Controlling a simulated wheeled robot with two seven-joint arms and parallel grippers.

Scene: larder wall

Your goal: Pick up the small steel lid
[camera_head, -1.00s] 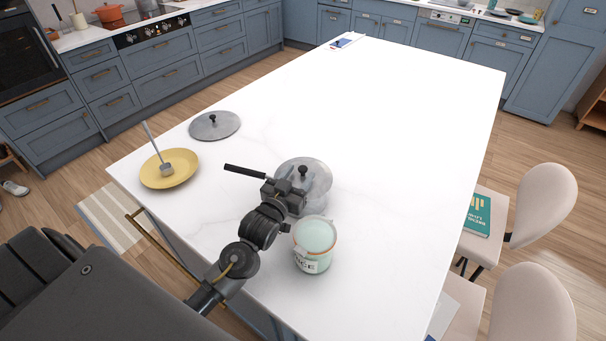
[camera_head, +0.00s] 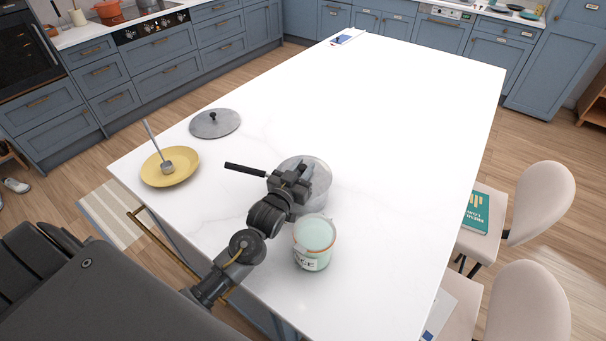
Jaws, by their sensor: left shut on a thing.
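The small steel lid (camera_head: 321,192) is round and grey with a dark knob, seen in the head view over a pan whose black handle (camera_head: 245,170) points left. My left gripper (camera_head: 303,170) is over the middle of the lid and shut on its knob. The gripper hides the knob and much of the lid. I cannot tell whether the lid rests on the pan or is slightly lifted. My right gripper is out of view.
A larger grey lid (camera_head: 215,124) with a black knob lies at the left. A yellow plate (camera_head: 172,179) holds a grey utensil. A pale green labelled jar (camera_head: 313,246) stands close right of my left wrist. The white table (camera_head: 400,130) is clear toward the back and right.

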